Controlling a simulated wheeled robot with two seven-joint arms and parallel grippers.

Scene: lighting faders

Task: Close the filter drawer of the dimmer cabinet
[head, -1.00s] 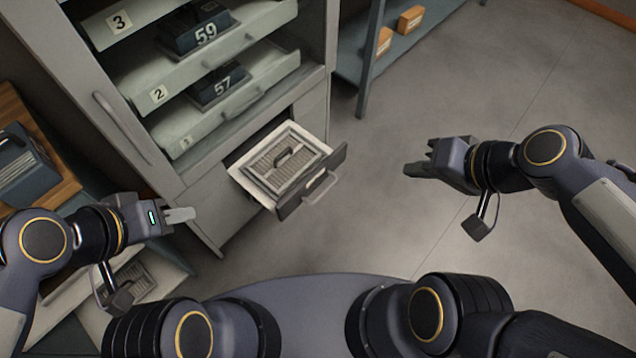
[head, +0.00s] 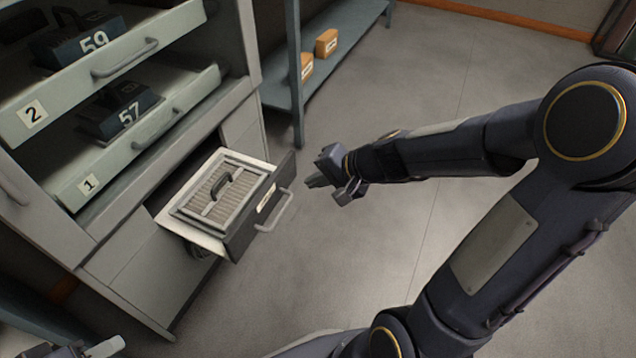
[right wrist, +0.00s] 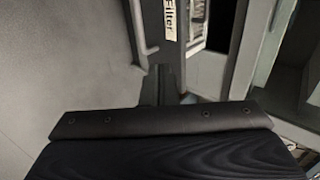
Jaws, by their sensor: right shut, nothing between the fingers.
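The filter drawer (head: 238,240) is pulled out low on the grey dimmer cabinet (head: 130,265). A framed filter with a handle (head: 222,190) lies in it. Its dark front carries a bar handle (head: 277,212) and a label, which reads "Filter" in the right wrist view (right wrist: 169,18). My right gripper (head: 312,183) is shut and empty, just right of the drawer front and apart from it in the head view. In the right wrist view the shut fingers (right wrist: 160,78) point towards the drawer front. Part of my left gripper (head: 105,347) shows at the bottom left edge; its jaws are unclear.
Above the drawer, trays labelled 1 (head: 75,190) and 2 (head: 20,130) hold dark units numbered 57 (head: 118,115) and 59 (head: 80,45). A blue-grey shelf (head: 295,90) with orange boxes (head: 326,42) stands behind. The floor right of the drawer is clear.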

